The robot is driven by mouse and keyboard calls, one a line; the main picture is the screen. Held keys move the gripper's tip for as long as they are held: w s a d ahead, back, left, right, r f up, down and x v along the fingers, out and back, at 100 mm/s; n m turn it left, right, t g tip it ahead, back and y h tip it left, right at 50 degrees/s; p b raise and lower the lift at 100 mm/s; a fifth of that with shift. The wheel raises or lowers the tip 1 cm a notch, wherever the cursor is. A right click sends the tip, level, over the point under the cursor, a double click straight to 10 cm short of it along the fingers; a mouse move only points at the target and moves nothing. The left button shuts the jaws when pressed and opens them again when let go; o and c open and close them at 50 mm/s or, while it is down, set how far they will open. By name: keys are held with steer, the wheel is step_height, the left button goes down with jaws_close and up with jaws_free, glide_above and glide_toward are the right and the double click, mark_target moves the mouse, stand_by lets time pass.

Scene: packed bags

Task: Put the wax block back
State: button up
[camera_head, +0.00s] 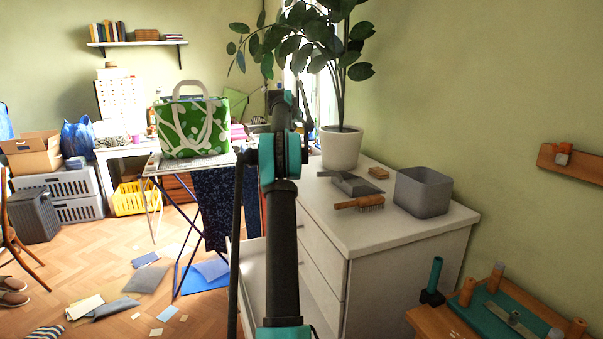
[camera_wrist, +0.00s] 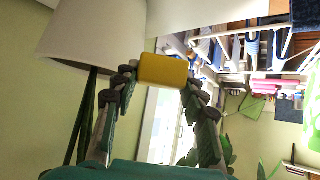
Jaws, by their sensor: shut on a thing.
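The yellow wax block (camera_wrist: 163,69) is pinched between the fingertips of my gripper (camera_wrist: 162,78) in the wrist view. The fingers reach it from both sides, and nothing is seen touching its far side. In the head view my arm stands upright in front of the white dresser (camera_head: 400,238), and it hides the gripper and the block. The white plant pot (camera_head: 341,148) stands on the far end of the dresser. It also shows large beside the block in the wrist view (camera_wrist: 95,35).
On the dresser are a grey bin (camera_head: 422,194), a wooden brush (camera_head: 358,204), a grey tool (camera_head: 350,184) and a small tan block (camera_head: 378,173). A green bag (camera_head: 191,135) stands on a folding rack to the left. Papers (camera_head: 147,279) litter the floor.

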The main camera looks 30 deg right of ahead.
step_height(320, 180, down, 19)
steer(key=shift+f, duration=0.1)
stand_by(0.4)
steer(key=shift+f, duration=0.15)
steer(key=o, duration=1.3)
steer(key=shift+c, duration=0.2)
